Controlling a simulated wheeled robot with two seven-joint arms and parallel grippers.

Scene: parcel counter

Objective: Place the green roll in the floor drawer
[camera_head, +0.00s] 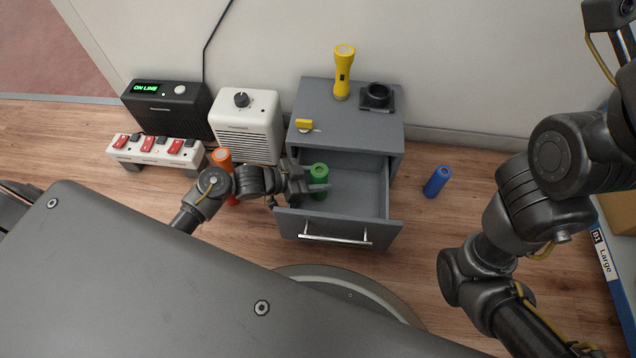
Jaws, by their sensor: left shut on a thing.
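The green roll (319,171) is upright inside the open floor drawer (361,190), near the drawer's left side. My left gripper (314,183) is shut on the green roll, reaching over the drawer's left wall. I cannot tell whether the roll touches the drawer's bottom. The drawer is pulled out of a small grey cabinet (393,129) and looks otherwise empty. My right arm shows at the right, but its gripper is not clearly in view.
A yellow flashlight (342,75) and a black holder (376,97) stand on the cabinet. A blue roll (437,181) is on the floor to the right. An orange roll (222,158), a white heater (248,124) and a power strip (157,149) are at the left.

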